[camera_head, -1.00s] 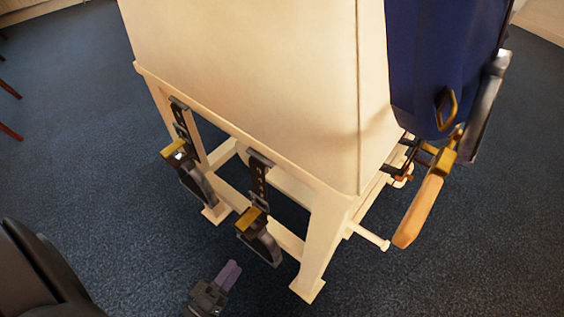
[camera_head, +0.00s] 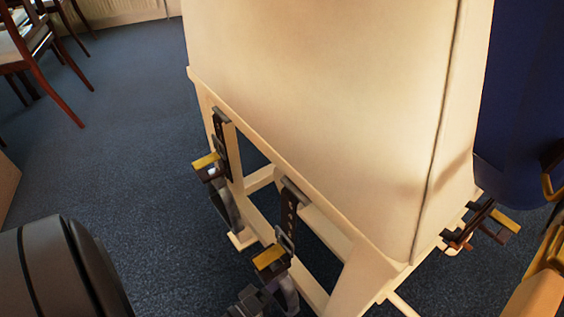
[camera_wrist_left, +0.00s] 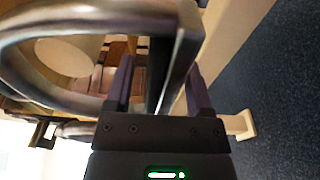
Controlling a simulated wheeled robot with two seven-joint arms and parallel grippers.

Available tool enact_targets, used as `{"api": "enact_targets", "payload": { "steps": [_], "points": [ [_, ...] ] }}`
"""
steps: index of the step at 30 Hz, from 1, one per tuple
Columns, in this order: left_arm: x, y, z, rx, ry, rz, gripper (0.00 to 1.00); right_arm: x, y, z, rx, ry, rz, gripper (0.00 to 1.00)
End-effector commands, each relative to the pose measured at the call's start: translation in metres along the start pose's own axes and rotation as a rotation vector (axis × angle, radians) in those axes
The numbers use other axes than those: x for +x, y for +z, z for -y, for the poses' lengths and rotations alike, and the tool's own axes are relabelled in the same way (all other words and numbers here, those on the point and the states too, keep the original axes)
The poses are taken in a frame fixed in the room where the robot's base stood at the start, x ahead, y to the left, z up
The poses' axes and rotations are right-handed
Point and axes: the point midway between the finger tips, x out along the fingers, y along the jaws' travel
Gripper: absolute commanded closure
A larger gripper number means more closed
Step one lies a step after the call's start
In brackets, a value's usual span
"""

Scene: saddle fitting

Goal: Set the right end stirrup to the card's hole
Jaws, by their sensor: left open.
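Two dark straps with holes hang on the near side of the cream stand. The right one of these straps (camera_head: 290,212) has a yellow piece (camera_head: 269,256) and a grey metal stirrup (camera_head: 288,293) below it. The left strap (camera_head: 222,140) carries a similar yellow piece (camera_head: 206,160) and stirrup (camera_head: 226,210). My left gripper (camera_head: 262,298) is low beside the right of these stirrups. In the left wrist view my left gripper (camera_wrist_left: 160,90) is open, and a dark bar of the stirrup (camera_wrist_left: 176,65) passes between its fingers. My right gripper is not in view. I see no card.
The cream padded body (camera_head: 320,110) stands on a stand with legs (camera_head: 350,285). More dark and yellow fittings (camera_head: 482,222) are on its right side, near a dark blue object (camera_head: 515,120). Chairs (camera_head: 40,60) stand far left on blue carpet (camera_head: 130,150).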

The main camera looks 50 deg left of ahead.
Motion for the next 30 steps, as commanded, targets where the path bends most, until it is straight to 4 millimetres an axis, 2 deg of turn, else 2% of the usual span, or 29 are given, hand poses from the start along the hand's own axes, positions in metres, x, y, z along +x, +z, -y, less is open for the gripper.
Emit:
{"api": "enact_targets", "payload": {
  "steps": [3, 9, 18, 19, 30],
  "points": [
    [0.0062, 0.0000, 0.0000, 0.000, 0.001, 0.000, 0.32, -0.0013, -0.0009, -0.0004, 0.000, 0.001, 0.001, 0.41],
    [0.0064, 0.0000, -0.0002, 0.000, 0.000, 0.000, 0.32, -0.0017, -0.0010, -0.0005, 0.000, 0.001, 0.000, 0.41],
    [0.0061, 0.0000, -0.0001, 0.000, 0.000, 0.000, 0.96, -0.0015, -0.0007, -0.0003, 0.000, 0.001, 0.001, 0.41],
    [0.0061, 0.0001, -0.0001, 0.000, 0.000, 0.000, 1.00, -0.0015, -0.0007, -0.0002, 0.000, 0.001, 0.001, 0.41],
    [0.0058, 0.0001, 0.0001, 0.000, -0.001, 0.000, 1.00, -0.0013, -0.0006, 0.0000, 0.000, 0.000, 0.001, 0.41]
  ]
}}
